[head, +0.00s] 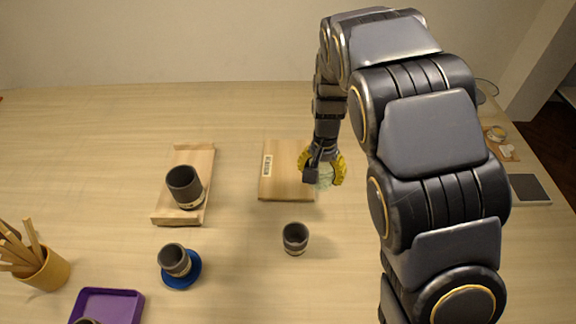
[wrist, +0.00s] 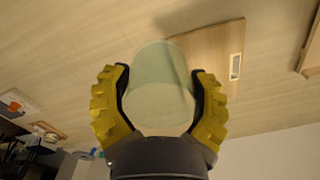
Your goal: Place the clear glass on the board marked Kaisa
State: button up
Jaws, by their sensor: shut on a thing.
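The clear glass (head: 325,178) is pale greenish and see-through. My gripper (head: 325,170) has its yellow fingers shut on it, and the wrist view shows the glass (wrist: 158,85) between both fingers (wrist: 160,105). A wooden board (head: 283,185) with a white label (head: 267,166) lies just left of the glass in the head view. The glass overlaps the right edge of this board in the picture; its height above it is hard to tell. The board (wrist: 205,45) and its label (wrist: 236,66) also show in the wrist view. The label's writing is too small to read.
A second wooden board (head: 198,156) bears a dark cup (head: 184,187). Another dark cup (head: 295,238) stands in front of the labelled board. A third sits on a blue saucer (head: 181,281). A purple tray (head: 128,302) and a yellow tool pot (head: 48,270) are at front left.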

jog(key=w+a+n, duration=0.2)
jog(key=a, duration=0.3)
send_over(287, 166)
jog(key=s, duration=0.2)
jog(key=f, duration=0.8)
jog(key=shift+w+d, duration=0.15)
jog(key=shift+w, duration=0.1)
jog(key=shift+w+f, duration=0.7)
jog(key=shift+f, duration=1.6)
jog(key=shift+f, duration=0.15)
jog(key=o, duration=1.2)
